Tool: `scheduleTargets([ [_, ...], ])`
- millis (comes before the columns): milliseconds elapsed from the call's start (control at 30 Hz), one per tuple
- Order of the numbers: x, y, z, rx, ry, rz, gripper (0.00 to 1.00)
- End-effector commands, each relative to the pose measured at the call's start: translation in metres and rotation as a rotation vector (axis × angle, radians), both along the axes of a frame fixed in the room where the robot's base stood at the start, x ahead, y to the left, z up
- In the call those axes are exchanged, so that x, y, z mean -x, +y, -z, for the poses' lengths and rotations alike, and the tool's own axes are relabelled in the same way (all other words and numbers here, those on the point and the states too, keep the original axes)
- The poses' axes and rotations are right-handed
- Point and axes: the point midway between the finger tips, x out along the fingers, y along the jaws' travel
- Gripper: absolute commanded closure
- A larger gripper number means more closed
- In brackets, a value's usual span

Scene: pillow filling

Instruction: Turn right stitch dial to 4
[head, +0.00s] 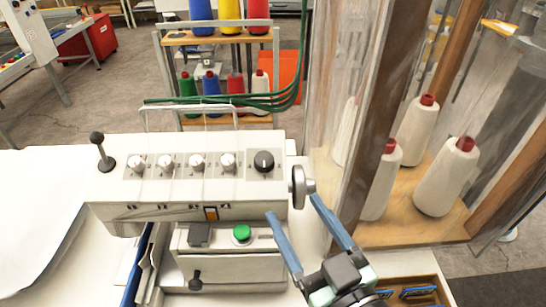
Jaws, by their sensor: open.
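A row of silver stitch dials runs along the top of the white sewing machine (160,140) in the head view. The rightmost silver dial (228,161) sits beside a larger black dial (264,161) at the right end of the row. The frame does not settle which of these the task means, and the dial markings are too small to read. My gripper (293,206) has two blue fingers spread apart, in front of and to the right of the dials. It is open, with nothing held. Its fingertips are close to the silver handwheel (298,188); contact cannot be told.
A black-knobbed lever (102,152) stands left of the dials. A green button (241,233) is on the lower front. A glass-sided wooden cabinet with white thread cones (445,177) stands close on the right. Green cables (235,101) and a spool rack (215,42) are behind.

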Motion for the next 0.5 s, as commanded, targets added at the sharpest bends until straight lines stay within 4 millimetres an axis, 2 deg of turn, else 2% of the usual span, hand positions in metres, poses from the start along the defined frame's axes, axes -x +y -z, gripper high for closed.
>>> scheduleTargets([
  [33,-0.008,0.005,-0.006,-0.004,0.000,-0.003,0.27],
  [200,-0.039,0.017,-0.006,-0.005,0.001,-0.004,0.27],
  [500,-0.080,0.033,-0.003,-0.003,0.003,-0.003,0.27],
])
